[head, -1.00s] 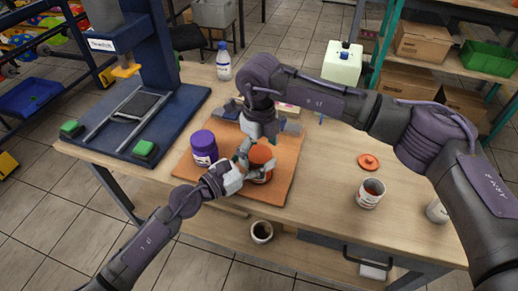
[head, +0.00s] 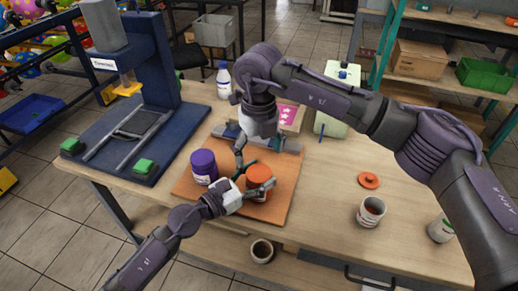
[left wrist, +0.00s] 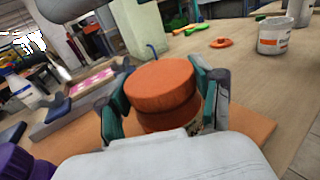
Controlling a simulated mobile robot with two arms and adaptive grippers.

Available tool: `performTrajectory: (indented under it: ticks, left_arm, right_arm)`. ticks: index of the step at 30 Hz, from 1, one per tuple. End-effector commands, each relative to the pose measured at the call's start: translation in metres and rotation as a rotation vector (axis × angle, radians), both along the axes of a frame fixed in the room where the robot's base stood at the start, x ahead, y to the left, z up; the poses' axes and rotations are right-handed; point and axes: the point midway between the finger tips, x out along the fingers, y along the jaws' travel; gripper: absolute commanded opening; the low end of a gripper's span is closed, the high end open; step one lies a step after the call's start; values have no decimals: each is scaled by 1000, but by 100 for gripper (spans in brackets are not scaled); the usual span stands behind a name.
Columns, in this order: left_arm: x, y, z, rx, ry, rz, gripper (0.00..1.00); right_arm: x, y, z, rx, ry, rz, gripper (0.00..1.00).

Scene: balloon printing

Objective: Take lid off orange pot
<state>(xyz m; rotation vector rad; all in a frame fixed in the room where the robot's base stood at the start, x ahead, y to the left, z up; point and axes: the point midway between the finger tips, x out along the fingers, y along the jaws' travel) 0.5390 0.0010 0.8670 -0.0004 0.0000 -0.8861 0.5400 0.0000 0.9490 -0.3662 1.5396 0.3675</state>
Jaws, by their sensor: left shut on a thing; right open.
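The orange pot (head: 260,181) stands upright on the orange-brown board with its orange lid on; the lid (left wrist: 161,83) fills the middle of the left wrist view. My left gripper (head: 252,190) is shut around the pot from the front left, with one finger on each side in the left wrist view (left wrist: 165,108). My right gripper (head: 242,160) is open, just above and behind the pot to the left. Its fingers are partly hidden by its own wrist, and it holds nothing that I can see.
A purple pot (head: 203,167) stands close by on the board (head: 276,211). A loose orange lid (head: 368,180) and an open white pot (head: 371,211) are at right. A blue printing press (head: 140,120) fills the table's left side. A white bottle (head: 224,80) stands behind.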

Motion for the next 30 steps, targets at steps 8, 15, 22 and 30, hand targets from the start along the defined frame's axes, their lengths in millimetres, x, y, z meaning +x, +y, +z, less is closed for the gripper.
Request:
performTrajectory:
  ticks: [8, 15, 22, 30]
  left_arm:
    - [0, 0, 0, 0, 0, 1, 0]
    - [0, 0, 0, 0, 0, 1, 0]
    - [0, 0, 0, 0, 0, 1, 0]
    - [0, 0, 0, 0, 0, 1, 0]
  right_arm:
    - [0, 0, -44, 0, 2, 1, 88]
    - [0, 0, -60, -1, 0, 3, 88]
    - [0, 0, -60, -1, 0, 3, 88]
    - [0, 0, -60, -1, 0, 3, 47]
